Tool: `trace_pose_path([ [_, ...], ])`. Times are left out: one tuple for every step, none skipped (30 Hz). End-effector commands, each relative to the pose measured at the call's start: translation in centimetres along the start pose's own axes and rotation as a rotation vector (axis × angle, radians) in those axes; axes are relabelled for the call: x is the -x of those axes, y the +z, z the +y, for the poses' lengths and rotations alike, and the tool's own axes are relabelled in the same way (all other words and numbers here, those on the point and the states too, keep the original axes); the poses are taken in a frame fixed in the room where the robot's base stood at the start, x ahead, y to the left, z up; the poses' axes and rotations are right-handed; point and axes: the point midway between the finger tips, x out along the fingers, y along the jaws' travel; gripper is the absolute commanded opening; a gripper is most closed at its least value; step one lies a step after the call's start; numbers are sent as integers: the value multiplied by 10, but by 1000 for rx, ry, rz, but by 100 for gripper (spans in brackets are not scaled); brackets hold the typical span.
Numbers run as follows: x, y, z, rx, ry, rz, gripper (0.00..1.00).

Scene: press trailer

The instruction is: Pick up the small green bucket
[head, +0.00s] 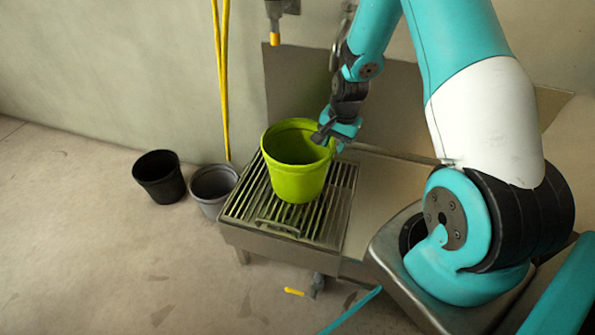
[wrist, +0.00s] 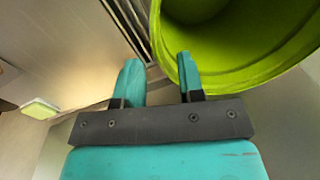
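The green bucket (head: 297,180) stands upright on the slatted metal grate, its open mouth facing up. It fills the upper right of the wrist view (wrist: 235,55), where I see its rim and inside. My gripper (head: 326,134) is at the right side of the bucket's rim in the head view. In the wrist view my gripper (wrist: 158,64) has two teal fingers apart with a clear gap. The right finger overlaps the rim and the left finger is outside it. I cannot tell whether either finger touches the bucket.
The metal grate (head: 342,205) sits on a low bench with a plain top (head: 390,190) to the right. A black bucket (head: 158,178) and a grey bucket (head: 213,188) stand on the floor to the left. A yellow hose (head: 223,90) hangs by the wall.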

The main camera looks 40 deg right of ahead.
Motion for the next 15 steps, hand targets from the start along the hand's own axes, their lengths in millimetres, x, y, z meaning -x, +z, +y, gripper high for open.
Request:
trace_pose_path([
  [-5, 0, 0, 1, 0, 0, 36],
  [-6, 0, 0, 1, 0, 0, 36],
  [-8, 0, 0, 1, 0, 0, 36],
  [-9, 0, 0, 1, 0, 0, 36],
  [-11, 1, 0, 1, 0, 0, 36],
  [-15, 1, -1, 2, 0, 0, 36],
  [-18, 2, -1, 2, 0, 0, 36],
  [-23, 3, -1, 3, 0, 0, 36],
  [-29, 4, -1, 3, 0, -1, 36],
  [-34, 5, -2, 3, 1, -1, 36],
  [-40, 6, -2, 3, 1, -1, 36],
  [-46, 6, -2, 2, 0, 0, 36],
  [-50, 6, -2, 1, 0, 0, 36],
  [-54, 6, -2, 1, 1, -1, 36],
  [-57, 6, -2, 1, 0, 0, 36],
])
